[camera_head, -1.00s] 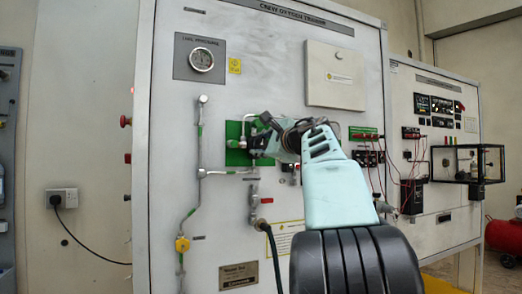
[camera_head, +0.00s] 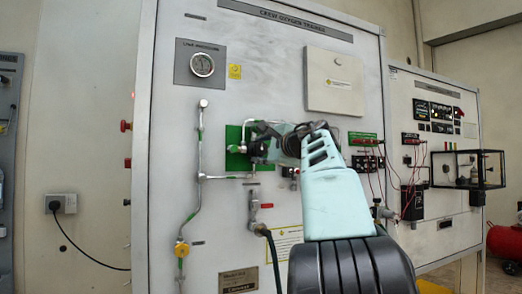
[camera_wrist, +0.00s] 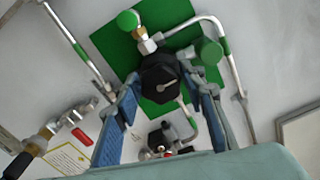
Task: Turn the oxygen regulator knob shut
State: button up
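The oxygen regulator has a round black knob (camera_wrist: 160,78) with a pale pointer mark on its face. It sits in front of a green plate (camera_wrist: 118,45) on the white trainer panel, with metal pipes and green fittings around it. My gripper (camera_wrist: 168,92) is open in the wrist view, with one blue finger on each side of the knob; I cannot tell whether either finger touches it. In the head view my gripper (camera_head: 262,146) is in front of the green plate (camera_head: 233,160) and hides the knob.
A pressure gauge (camera_head: 202,64) is at the panel's upper left. A metal pipe (camera_head: 200,140) runs down left of the plate, with a yellow valve (camera_head: 182,249) low on it. A hose (camera_head: 272,258) hangs below. A white box (camera_head: 334,82) protrudes at upper right.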

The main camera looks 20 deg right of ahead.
jog(key=shift+o, duration=1.1)
jog(key=shift+s, duration=0.1)
jog(key=s, duration=1.2)
jog(key=shift+d, duration=0.2)
jog(key=shift+w, duration=0.1)
